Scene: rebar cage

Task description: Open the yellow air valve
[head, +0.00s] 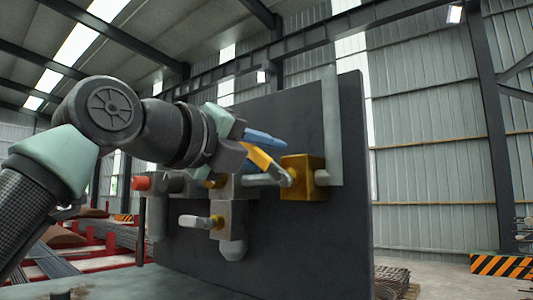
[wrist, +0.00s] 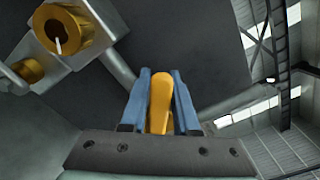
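The yellow air valve has a gold-yellow block body (head: 304,178) on the dark upright panel. Its yellow lever (head: 261,160) slants up and left from a grey pivot at the block in the head view. My gripper (head: 268,148) has blue fingers and reaches the lever from the left. In the wrist view, the lever (wrist: 160,100) lies between the two blue fingers of my gripper (wrist: 161,85). They sit close on both sides of it, with no clear gap.
The dark panel (head: 270,255) carries grey pipes (head: 331,125) to the right. A red-ended fitting (head: 141,183) and a second valve with a pale handle (head: 194,221) are left and below. Rebar racks stand behind at left. A striped barrier (head: 502,266) stands at far right.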

